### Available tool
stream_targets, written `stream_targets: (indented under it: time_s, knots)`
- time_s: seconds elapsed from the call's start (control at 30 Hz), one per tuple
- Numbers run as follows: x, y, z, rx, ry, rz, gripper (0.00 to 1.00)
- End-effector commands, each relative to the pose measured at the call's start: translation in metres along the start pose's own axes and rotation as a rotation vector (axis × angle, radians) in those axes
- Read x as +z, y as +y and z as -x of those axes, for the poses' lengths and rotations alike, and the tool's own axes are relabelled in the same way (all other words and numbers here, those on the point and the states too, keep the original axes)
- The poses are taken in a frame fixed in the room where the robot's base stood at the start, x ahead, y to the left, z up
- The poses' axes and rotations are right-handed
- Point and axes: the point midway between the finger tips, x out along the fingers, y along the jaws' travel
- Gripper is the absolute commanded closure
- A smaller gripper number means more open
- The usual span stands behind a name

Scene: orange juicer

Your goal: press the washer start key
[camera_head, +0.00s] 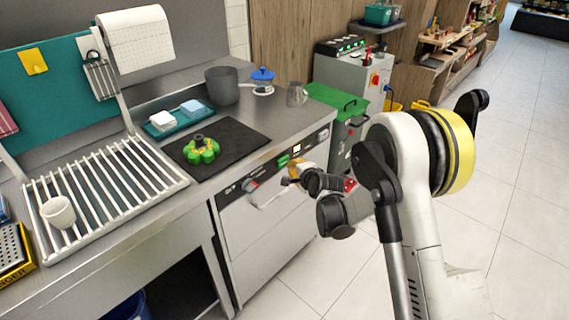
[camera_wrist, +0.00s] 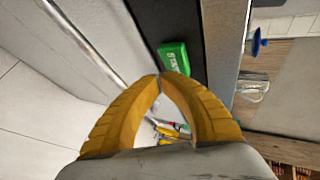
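The washer (camera_head: 265,230) stands under the counter, with a dark control strip along its top front edge. Its green start key (camera_head: 283,160) is on that strip, between a red knob (camera_head: 251,186) and a small lit display (camera_head: 297,148). In the wrist view the green key (camera_wrist: 174,58) shows white lettering, partly readable as START. My gripper (camera_wrist: 160,76) has yellow fingers whose tips meet, with nothing between them. The tips appear just short of the key's lower edge; I cannot tell the depth gap. In the head view my gripper (camera_head: 290,172) is in front of the strip, partly hidden by my wrist.
A bar handle (camera_wrist: 85,43) runs across the washer front beside my fingers. The steel counter above holds a black mat (camera_head: 235,143) with a green object (camera_head: 201,150), a grey pot (camera_head: 222,86) and a white rack (camera_head: 105,190). The tiled floor to the right is clear.

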Motion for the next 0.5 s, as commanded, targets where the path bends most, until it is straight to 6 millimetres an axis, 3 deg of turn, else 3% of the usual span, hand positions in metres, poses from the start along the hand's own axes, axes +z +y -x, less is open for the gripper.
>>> stream_targets:
  time_s: [0.17,0.5]
  knots:
    - [-0.001,0.001,0.001,0.000,0.000,0.000,1.00]
    - [-0.015,0.014,0.027,0.000,0.001,-0.001,1.00]
